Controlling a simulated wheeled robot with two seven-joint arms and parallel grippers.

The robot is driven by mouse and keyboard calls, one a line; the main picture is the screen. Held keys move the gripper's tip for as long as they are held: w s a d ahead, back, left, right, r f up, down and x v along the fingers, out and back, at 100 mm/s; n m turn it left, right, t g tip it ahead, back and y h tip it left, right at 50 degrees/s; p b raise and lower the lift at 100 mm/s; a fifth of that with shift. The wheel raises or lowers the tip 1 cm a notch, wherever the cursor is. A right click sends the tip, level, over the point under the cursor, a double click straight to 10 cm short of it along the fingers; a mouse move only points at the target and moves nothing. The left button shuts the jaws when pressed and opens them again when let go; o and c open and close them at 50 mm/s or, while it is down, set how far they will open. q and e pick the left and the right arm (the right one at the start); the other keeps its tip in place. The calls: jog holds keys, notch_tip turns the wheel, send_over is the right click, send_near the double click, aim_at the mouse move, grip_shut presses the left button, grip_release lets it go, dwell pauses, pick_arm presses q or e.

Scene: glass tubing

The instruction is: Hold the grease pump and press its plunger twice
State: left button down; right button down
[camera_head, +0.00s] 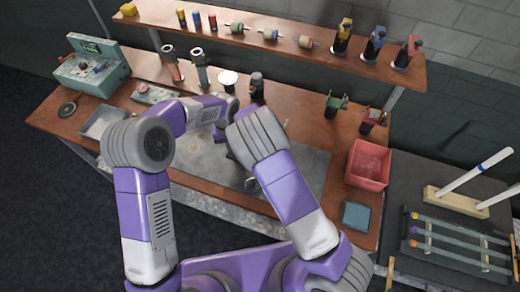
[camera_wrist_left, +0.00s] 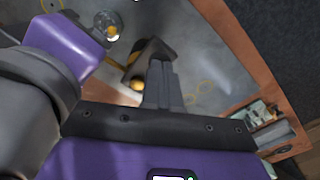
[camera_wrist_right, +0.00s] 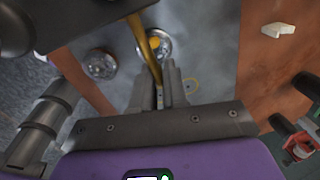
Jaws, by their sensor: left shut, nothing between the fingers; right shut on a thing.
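My left gripper (camera_wrist_left: 161,68) is shut with nothing between its fingers. In the left wrist view its tips are in front of a dark block-shaped thing with yellow parts (camera_wrist_left: 149,50), which looks like part of the grease pump; I cannot tell whether they touch. My right gripper (camera_wrist_right: 167,76) is shut on a slim yellow-brown part (camera_wrist_right: 149,52), seemingly of the grease pump, above the grey mat (camera_wrist_right: 205,55). In the head view my arms meet over the mat (camera_head: 312,165) and hide most of the pump and both sets of fingertips.
Round metal pieces (camera_wrist_right: 101,64) are on the mat near the bench's front edge. A red bin (camera_head: 368,165) and blue tray (camera_head: 356,216) stand right, a green case (camera_head: 92,66) and grey tray (camera_head: 103,122) left. A shelf (camera_head: 225,30) runs behind. The mat's right part is clear.

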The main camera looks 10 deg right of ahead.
pick_arm(q)
jog(key=shift+f, duration=0.2)
jog(key=shift+f, duration=0.65)
jog(key=shift+r, duration=0.85)
jog(key=shift+r, duration=3)
notch_tip(320, 180, up, 12)
